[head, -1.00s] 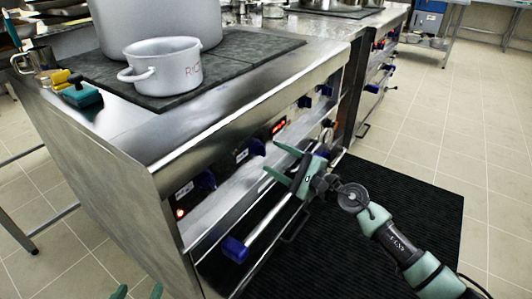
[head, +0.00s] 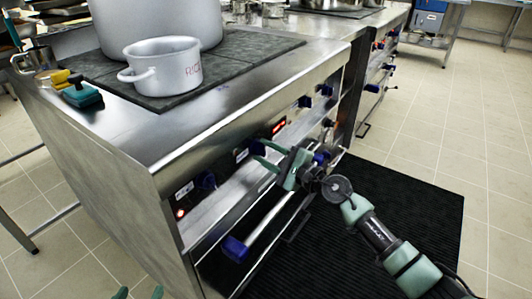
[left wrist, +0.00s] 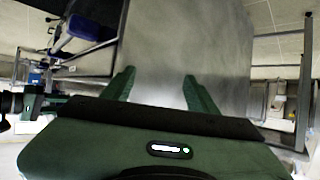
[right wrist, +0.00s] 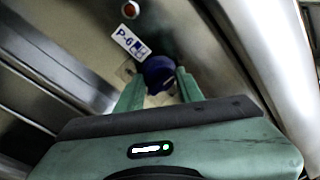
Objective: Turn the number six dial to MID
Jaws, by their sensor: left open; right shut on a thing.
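The number six dial, a blue knob (right wrist: 158,70), sits on the steel front panel beside a label reading P-6 (right wrist: 129,42) in the right wrist view. In the head view this dial (head: 257,146) is partly hidden by my right gripper (head: 259,153). My right gripper (right wrist: 158,84) is shut on the dial, one finger on each side of it. The dial's pointer and setting marks cannot be read. My left gripper (head: 138,293) is open and empty at the bottom edge of the head view; its two fingers also show in the left wrist view (left wrist: 160,85).
Another blue dial (head: 207,180) is left of it, above an oven handle with blue ends (head: 235,249). A white pot (head: 170,75) and a stockpot stand on top. A black mat (head: 400,205) covers the floor.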

